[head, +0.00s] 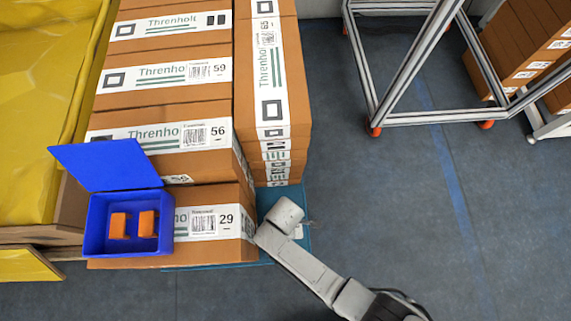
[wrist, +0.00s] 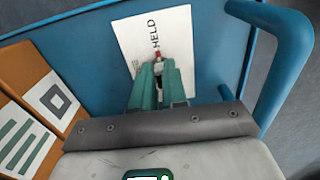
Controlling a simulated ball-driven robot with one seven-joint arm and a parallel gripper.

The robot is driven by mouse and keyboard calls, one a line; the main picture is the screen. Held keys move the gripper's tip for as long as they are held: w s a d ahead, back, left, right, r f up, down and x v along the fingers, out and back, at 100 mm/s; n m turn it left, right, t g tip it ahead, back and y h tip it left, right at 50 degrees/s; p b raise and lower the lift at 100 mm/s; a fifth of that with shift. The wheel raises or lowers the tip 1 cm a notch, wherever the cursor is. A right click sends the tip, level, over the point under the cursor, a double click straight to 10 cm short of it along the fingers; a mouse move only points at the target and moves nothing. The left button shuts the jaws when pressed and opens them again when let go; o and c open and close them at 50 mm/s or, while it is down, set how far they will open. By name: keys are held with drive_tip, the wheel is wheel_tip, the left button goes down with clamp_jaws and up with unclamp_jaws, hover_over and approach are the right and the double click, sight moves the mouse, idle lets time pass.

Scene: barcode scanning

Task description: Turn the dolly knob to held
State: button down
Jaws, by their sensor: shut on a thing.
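In the wrist view, my gripper (wrist: 155,75) has its teal fingers close together around a small knob (wrist: 158,57) with a red tip. Most of the knob is hidden between the fingers. The red tip lies just below the word HELD on a white label (wrist: 178,35). The label is on the blue dolly (wrist: 90,40). In the head view, the dolly (head: 304,205) shows as a blue edge beside and under the stacked cartons. My arm reaches to its near right corner; the knob and my fingertips are hidden there.
A blue handle bar (wrist: 290,60) curves close on the right in the wrist view. Brown cartons (head: 170,120) stack on the dolly, with an open blue bin (head: 130,250) at the near left. A metal frame cart (head: 395,90) stands at the back right. Floor between is clear.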

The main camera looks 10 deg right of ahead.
drive_tip(key=shift+d, duration=0.1)
drive_tip(key=c, duration=1.2)
unclamp_jaws()
drive_tip(key=shift+o, duration=0.2)
wheel_tip(320, 180, up, 11)
drive_tip(key=p, duration=0.5)
drive_tip(key=shift+p, duration=0.35)
drive_tip(key=shift+f, duration=0.1)
